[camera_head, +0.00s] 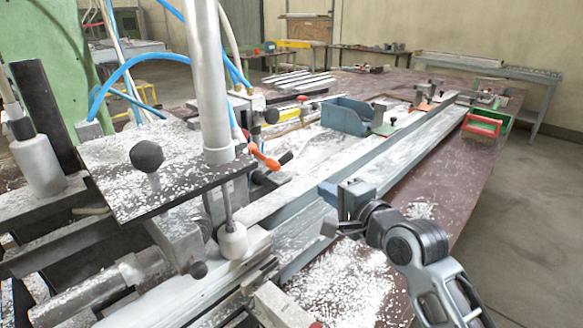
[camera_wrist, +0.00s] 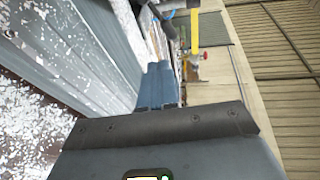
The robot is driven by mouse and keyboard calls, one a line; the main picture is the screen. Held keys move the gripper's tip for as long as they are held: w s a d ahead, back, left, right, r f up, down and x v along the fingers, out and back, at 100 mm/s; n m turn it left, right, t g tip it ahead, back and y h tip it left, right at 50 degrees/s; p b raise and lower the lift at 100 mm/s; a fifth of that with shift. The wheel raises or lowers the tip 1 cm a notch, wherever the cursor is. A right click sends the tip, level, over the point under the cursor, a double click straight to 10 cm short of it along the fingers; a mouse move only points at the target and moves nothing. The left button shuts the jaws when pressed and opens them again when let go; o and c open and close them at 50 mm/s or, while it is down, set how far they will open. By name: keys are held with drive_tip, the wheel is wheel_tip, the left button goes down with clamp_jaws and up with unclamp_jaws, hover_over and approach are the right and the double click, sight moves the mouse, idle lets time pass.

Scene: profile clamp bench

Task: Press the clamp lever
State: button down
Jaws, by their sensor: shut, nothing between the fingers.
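The orange-red clamp lever (camera_head: 263,156) sticks out to the right of the upright metal cylinder on the clamp in the head view. Below it, a white round pad (camera_head: 232,240) on a rod is over the long metal profile (camera_head: 190,290). My gripper (camera_head: 326,191) is to the right of and lower than the lever in the head view, apart from it. Its blue fingers (camera_wrist: 160,72) are together and empty in the wrist view. A small red part (camera_wrist: 202,56) shows beyond the fingertips there; I cannot tell if it is the lever.
A black ball knob (camera_head: 147,155) stands on the chip-covered plate (camera_head: 125,190) at left. Blue hoses (camera_head: 135,62) curve behind the cylinder. A blue bin (camera_head: 345,115) and red-handled tool (camera_head: 482,122) sit farther back.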

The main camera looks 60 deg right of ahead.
drive_tip(key=shift+w, duration=0.1)
drive_tip(key=x, duration=0.4)
drive_tip(key=r+p+x, duration=0.1)
drive_tip(key=x, duration=0.4)
drive_tip(key=p+x, duration=0.1)
drive_tip(key=x, duration=0.3)
drive_tip(key=shift+w+d+r, duration=0.1)
drive_tip(key=shift+w+d, duration=0.1)
drive_tip(key=shift+w, duration=0.15)
